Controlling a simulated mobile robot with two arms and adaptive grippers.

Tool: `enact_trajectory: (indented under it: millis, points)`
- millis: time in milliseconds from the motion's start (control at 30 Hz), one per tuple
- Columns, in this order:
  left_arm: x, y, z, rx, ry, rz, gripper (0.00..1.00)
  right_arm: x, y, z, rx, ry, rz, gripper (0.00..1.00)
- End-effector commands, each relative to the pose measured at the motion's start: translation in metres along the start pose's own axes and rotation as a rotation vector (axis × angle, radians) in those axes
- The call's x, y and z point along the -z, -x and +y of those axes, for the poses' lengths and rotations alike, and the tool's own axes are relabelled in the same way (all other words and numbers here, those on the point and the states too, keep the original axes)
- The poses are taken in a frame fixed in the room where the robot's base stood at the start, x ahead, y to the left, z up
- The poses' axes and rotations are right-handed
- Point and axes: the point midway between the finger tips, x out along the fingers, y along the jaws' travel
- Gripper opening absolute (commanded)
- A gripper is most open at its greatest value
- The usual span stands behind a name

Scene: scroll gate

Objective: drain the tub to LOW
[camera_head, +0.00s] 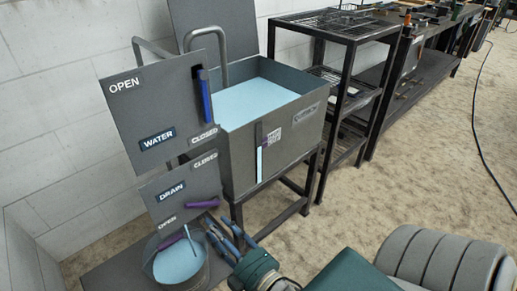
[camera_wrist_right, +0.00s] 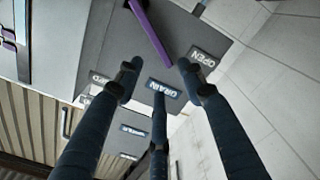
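The grey tub (camera_head: 305,122) on its dark stand holds light blue water (camera_head: 255,103). Its front has a narrow gauge (camera_head: 260,163) with a light blue column; the small label beside it is unreadable. Below left, the DRAIN panel (camera_head: 165,200) has CLOSED at upper right and OPEN at lower left. Its purple lever (camera_head: 203,204) lies nearly horizontal, pointing right; it also shows in the right wrist view (camera_wrist_right: 150,32). My right gripper (camera_head: 214,227) is just below the lever, fingers spread and empty; the lever lies beyond the fingertips. My left gripper is out of view.
The WATER panel (camera_head: 150,110) has a near-vertical blue lever (camera_head: 205,95). A round bucket (camera_head: 195,272) with light blue liquid and a purple bar (camera_head: 171,240) stands below the DRAIN panel, close to my right gripper. A dark shelf rack (camera_head: 340,100) stands right of the tub.

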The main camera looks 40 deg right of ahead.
Motion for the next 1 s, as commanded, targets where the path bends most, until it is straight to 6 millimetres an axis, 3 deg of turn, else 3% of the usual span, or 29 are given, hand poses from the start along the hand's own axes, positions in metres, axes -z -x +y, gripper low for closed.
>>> enact_trajectory:
  millis: [367,400,600,667,767,1000]
  points:
    - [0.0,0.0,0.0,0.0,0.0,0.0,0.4,0.0,0.0,0.0,0.0,0.0,0.0,0.4]
    - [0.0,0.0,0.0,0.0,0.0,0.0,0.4,0.0,0.0,0.0,0.0,0.0,0.0,0.38]
    - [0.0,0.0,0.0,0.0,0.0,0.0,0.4,0.0,0.0,0.0,0.004,0.016,0.003,0.0]
    - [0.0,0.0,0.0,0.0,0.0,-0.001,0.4,0.001,-0.002,-0.001,0.017,0.069,0.009,0.0]
    - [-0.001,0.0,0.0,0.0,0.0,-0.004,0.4,0.002,-0.005,-0.005,0.06,0.263,0.034,0.0]
    - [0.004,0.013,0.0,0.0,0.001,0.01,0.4,0.001,-0.006,-0.023,0.193,0.999,0.15,0.0]
